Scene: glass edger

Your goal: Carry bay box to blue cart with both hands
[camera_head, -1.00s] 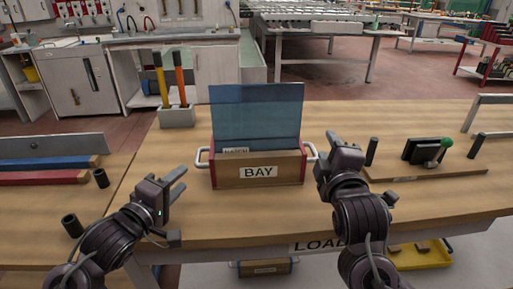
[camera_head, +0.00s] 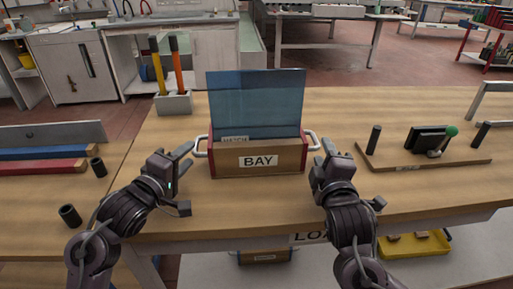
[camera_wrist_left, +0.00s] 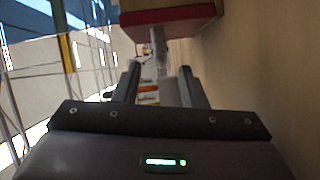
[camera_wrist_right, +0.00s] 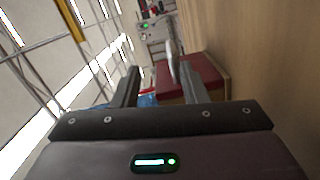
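The bay box (camera_head: 225,161) is a wooden box with red ends, a BAY label and a white handle at each end. It stands on the wooden table with blue glass panes (camera_head: 255,104) upright in it. My left gripper (camera_head: 187,178) is open just left of the box, near the left handle (camera_head: 202,147); that handle shows beyond the fingers in the left wrist view (camera_wrist_left: 158,48). My right gripper (camera_head: 325,165) is open by the right handle (camera_head: 314,140); the box's red end (camera_wrist_right: 200,75) shows in the right wrist view. I see no blue cart.
A grey holder (camera_head: 173,103) with yellow and orange handled tools stands behind left. A wooden board (camera_head: 425,152) with pegs and a green-knobbed fixture lies at right. Blue and red bars (camera_head: 40,160) lie at left. A yellow tray (camera_head: 410,247) is below the table.

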